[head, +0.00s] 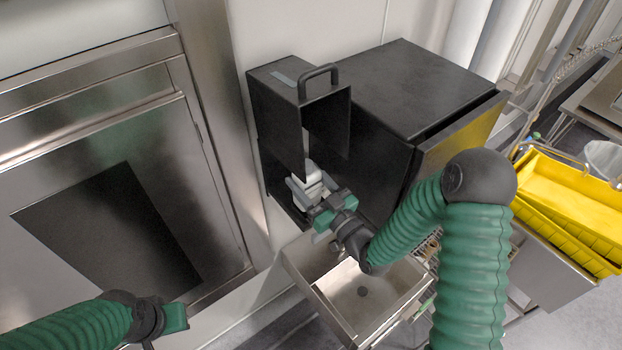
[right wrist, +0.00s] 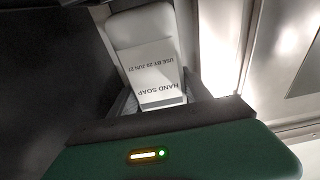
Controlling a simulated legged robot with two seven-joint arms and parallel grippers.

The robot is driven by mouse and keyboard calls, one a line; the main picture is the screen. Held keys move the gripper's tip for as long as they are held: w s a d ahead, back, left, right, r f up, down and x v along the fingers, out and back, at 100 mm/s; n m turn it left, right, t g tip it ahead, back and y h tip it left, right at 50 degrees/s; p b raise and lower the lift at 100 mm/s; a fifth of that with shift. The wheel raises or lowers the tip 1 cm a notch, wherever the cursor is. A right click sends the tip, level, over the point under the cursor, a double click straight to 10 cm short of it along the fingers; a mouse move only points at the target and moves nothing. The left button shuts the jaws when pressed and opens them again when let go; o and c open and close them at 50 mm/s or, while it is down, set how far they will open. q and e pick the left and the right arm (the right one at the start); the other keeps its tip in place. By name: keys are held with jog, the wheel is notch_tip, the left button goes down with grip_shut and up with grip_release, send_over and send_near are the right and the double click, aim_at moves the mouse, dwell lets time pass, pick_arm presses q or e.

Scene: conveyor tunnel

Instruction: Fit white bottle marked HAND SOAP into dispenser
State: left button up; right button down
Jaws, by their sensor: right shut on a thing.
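The white bottle (head: 309,181) is at the opening of the black dispenser (head: 275,97) on the wall, below its raised cover. In the right wrist view the bottle (right wrist: 148,62) shows its label, HAND SOAP, upside down. My right gripper (head: 312,192) is shut on the bottle, with a finger on each side of it; the wrist view shows the same grip (right wrist: 155,102). Whether the bottle is seated or only held at the opening I cannot tell. My left gripper (head: 176,317) is at the lower left, far from the bottle; its fingers are not clear.
A steel sink (head: 345,300) lies below the dispenser. A large black box (head: 415,85) stands close on the right of it. Yellow trays (head: 570,200) are at the far right. A steel door (head: 95,170) fills the left.

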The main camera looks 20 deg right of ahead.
jog(key=shift+a, duration=0.2)
jog(key=shift+w+d+f, duration=0.1)
jog(key=shift+d, duration=1.2)
jog(key=shift+a+b, duration=0.3)
jog(key=shift+a, duration=0.1)
jog(key=shift+a+f, duration=0.15)
jog(key=shift+f, duration=0.05)
pick_arm(q)
jog(key=shift+a+f, duration=0.15)
jog(key=shift+f, duration=0.4)
pick_arm(e)
jog(key=shift+f, duration=0.1)
pick_arm(q)
jog(key=shift+f+b, duration=0.1)
jog(key=shift+b, duration=0.25)
pick_arm(e)
jog(key=shift+d+f, duration=0.3)
jog(key=shift+f, duration=0.05)
pick_arm(q)
jog(key=shift+d+f, duration=0.15)
jog(key=shift+d, duration=0.1)
